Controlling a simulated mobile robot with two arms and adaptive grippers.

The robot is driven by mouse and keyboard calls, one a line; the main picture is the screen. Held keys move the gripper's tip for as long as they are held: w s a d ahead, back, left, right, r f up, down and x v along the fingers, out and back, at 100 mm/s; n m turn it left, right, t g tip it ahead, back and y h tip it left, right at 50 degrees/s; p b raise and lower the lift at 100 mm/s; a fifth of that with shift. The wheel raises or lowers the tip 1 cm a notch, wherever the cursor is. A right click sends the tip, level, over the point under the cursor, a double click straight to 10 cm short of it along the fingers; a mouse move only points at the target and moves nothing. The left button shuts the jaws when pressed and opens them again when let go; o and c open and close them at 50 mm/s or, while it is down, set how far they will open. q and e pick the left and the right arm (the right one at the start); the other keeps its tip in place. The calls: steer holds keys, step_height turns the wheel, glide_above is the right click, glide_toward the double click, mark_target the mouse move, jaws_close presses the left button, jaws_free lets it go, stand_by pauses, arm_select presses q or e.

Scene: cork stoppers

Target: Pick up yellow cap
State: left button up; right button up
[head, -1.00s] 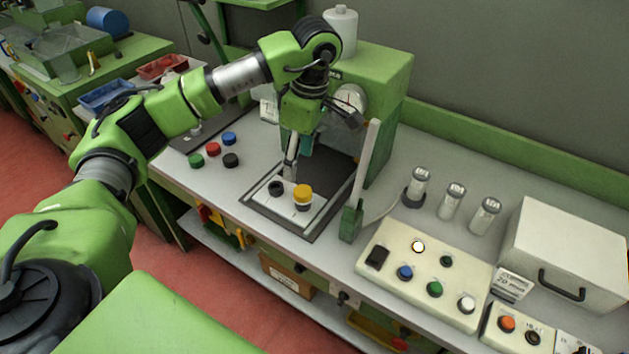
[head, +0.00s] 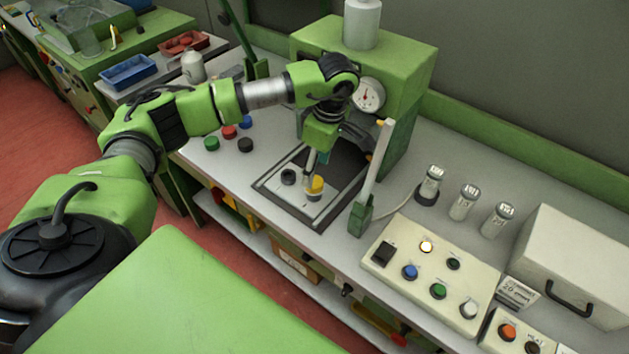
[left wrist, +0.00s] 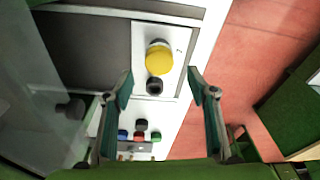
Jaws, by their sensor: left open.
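The yellow cap (head: 315,184) sits on a dark-based piece on the white plate of the press bed. In the left wrist view the yellow cap (left wrist: 159,59) lies beyond the fingertips, between the lines of the two fingers. My left gripper (head: 318,168) hangs close above the cap in the head view and partly covers it. In the left wrist view the left gripper (left wrist: 160,90) is open with nothing between its fingers. A black ring-like piece (head: 288,176) stands beside the cap; it also shows in the left wrist view (left wrist: 154,86). My right gripper is not in view.
Green, red, blue and black caps (head: 229,131) lie on the bench to the left. The green press (head: 390,60) stands behind, and an upright white-and-green post (head: 372,175) stands to the right. A button panel (head: 430,275) and several jars (head: 465,202) are further right.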

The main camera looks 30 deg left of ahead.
mark_target(315, 181)
arm_select(q)
steer(key=shift+f+p, duration=0.3)
step_height(315, 181, down, 3)
steer(key=shift+a+f+p, duration=0.15)
steer(key=shift+f+p, duration=0.05)
steer(key=shift+p, duration=0.8)
steer(key=shift+f, duration=0.6)
steer(key=c, duration=0.9)
